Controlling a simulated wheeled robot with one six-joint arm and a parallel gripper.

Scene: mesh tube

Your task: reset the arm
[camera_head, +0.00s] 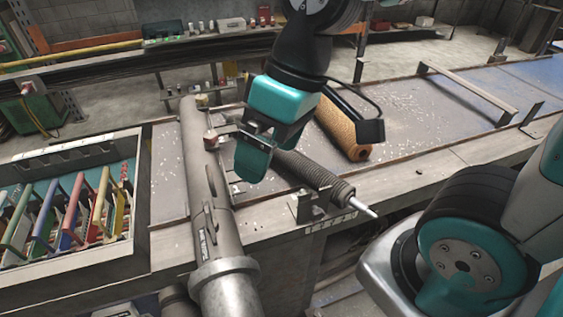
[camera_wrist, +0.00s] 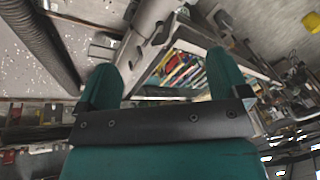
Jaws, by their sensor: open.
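My gripper (camera_head: 262,150) hangs over the workbench in the head view, just right of a long grey pipe (camera_head: 203,180) and in front of an orange-brown mesh tube (camera_head: 343,128). Its two teal fingers also show in the wrist view (camera_wrist: 163,72), spread apart with nothing held between them. A dark ribbed rod with a pale pointed tip (camera_head: 318,177) lies on the bench right of the gripper; the gripper hides its left part. The mesh tube lies tilted on the bench, its upper end partly behind my arm.
A tray (camera_head: 75,158) with several coloured upright pieces stands at the left. A raised metal bar (camera_head: 468,90) crosses the bench at the right. The bench top (camera_head: 420,115) is clear between the mesh tube and this bar. A shelf with small items runs along the back.

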